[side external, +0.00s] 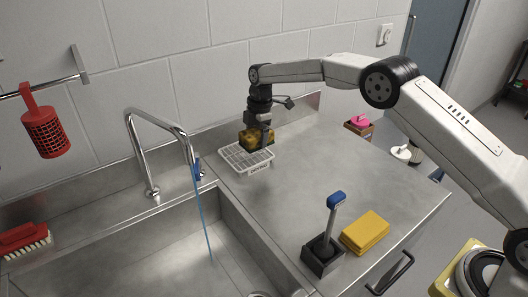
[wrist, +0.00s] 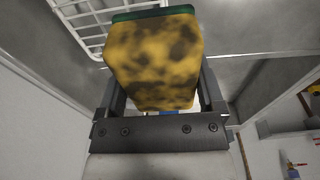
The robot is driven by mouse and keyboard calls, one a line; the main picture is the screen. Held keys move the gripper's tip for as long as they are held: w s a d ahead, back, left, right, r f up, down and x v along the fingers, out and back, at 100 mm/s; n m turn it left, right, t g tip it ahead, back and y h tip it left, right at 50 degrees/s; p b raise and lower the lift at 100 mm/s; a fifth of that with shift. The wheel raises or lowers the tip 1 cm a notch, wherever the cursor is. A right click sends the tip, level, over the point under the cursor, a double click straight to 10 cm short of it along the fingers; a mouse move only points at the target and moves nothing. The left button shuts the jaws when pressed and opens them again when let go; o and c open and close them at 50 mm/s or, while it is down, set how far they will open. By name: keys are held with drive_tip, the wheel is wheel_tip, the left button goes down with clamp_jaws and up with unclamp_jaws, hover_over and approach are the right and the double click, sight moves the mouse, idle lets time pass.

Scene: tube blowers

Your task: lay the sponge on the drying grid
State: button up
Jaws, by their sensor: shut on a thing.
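The sponge (side external: 252,138), yellow with dark stains, is held in my gripper (side external: 267,142), which is shut on it. In the wrist view the sponge (wrist: 155,60) sits between the two fingers of my gripper (wrist: 160,92), with a green layer along its far edge. Part of the grid (wrist: 82,22) shows at the upper left in the wrist view.
A sink with a tall faucet (side external: 150,150) lies left of the grid. A yellow block (side external: 366,232) and a blue-handled brush in a dark holder (side external: 322,256) stand at the counter's front right. The counter (side external: 320,165) right of the grid is clear.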

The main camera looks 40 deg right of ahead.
sight(250, 158)
drive_tip(key=shift+w+a+f, duration=0.1)
drive_tip(key=shift+w+f, duration=1.25)
drive_tip(key=shift+f, duration=0.2)
drive_tip(key=shift+w+f, duration=0.15)
drive_tip(key=shift+f, duration=0.05)
drive_tip(key=shift+f, duration=1.6)
drive_tip(key=shift+f, duration=0.1)
drive_tip(key=o, duration=0.9)
drive_tip(key=r, duration=0.4)
drive_tip(key=d+r, duration=0.1)
drive_tip(key=r, duration=0.7)
drive_tip(key=shift+d+r, duration=0.1)
drive_tip(key=shift+d, duration=0.1)
